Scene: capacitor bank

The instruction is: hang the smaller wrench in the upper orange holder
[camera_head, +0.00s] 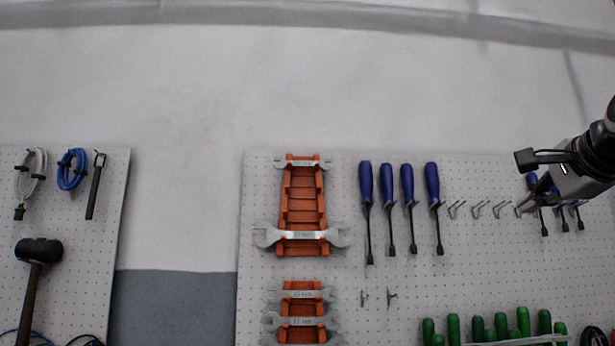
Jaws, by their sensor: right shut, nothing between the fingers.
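The upper orange holder (302,192) is fixed to the pegboard near the middle of the view. A small silver wrench (303,163) lies level across its top slot. A larger silver wrench (266,236) lies across its bottom, with both open ends sticking out at the sides. The slots between them look empty. My right gripper (521,210) is at the right side, shut and empty, in front of the pegboard near some hooks and well away from the orange holder. My left gripper is not in view.
A lower orange holder (301,285) carries several wrenches. Blue screwdrivers (387,184) hang right of the upper holder, with metal hooks (478,209) beyond. Green-handled tools (478,329) stand below. A left pegboard (75,218) holds cables and a mallet (38,250).

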